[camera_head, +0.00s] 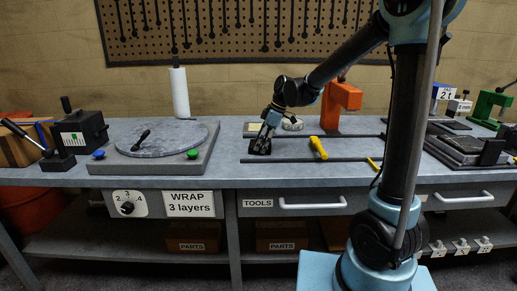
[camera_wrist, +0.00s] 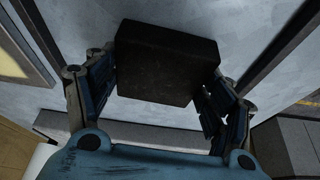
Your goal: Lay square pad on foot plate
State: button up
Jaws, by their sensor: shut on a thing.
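The square pad (camera_wrist: 167,62) is a thick black block, seen close up in the wrist view. My gripper (camera_wrist: 160,85) is shut on it, with blue fingers on its left and right sides. In the head view the pad (camera_head: 260,147) shows as a small dark block under my gripper (camera_head: 267,131), low over the middle of the bench. I cannot tell whether the pad touches the bench top. I cannot tell for certain which thing is the foot plate.
Dark rails (camera_head: 310,160) run along the bench, with a yellow-handled tool (camera_head: 318,147) between them. A pale round piece (camera_head: 292,124) and an orange stand (camera_head: 341,103) are behind. A grey turntable (camera_head: 163,140) is left. A black-framed tray (camera_head: 464,147) is right.

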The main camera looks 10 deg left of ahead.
jog(key=shift+s, duration=0.1)
notch_tip(320, 180, up, 10)
dwell(0.6)
dwell(0.4)
